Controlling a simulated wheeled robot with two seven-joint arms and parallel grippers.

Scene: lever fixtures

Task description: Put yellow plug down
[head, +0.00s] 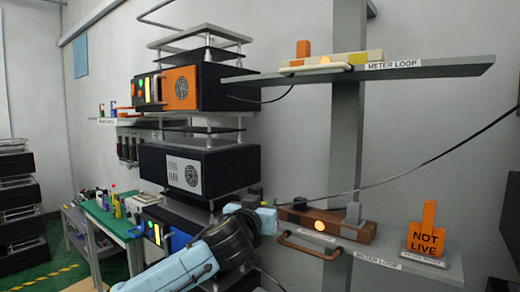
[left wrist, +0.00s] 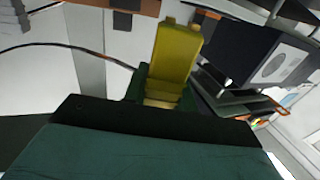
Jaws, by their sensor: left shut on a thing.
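My left gripper (head: 258,208) is beside the left end of the brown lower fixture (head: 325,222), on the lower shelf. In the left wrist view the yellow plug (left wrist: 175,55) stands up between the dark fingers of my left gripper (left wrist: 160,95), which is shut on it. In the head view I cannot make out the plug at the gripper; the hand seems to hide it. Whether the plug touches the fixture or shelf, I cannot tell. My right gripper is in neither view.
The lower shelf (head: 405,258) carries an orange NOT LIVE sign (head: 428,232) at its right. A brown handle (head: 308,246) sticks out in front of the fixture. The upper shelf (head: 440,70) holds another fixture (head: 335,62). Black equipment stacks (head: 200,168) stand left; a cable crosses the wall.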

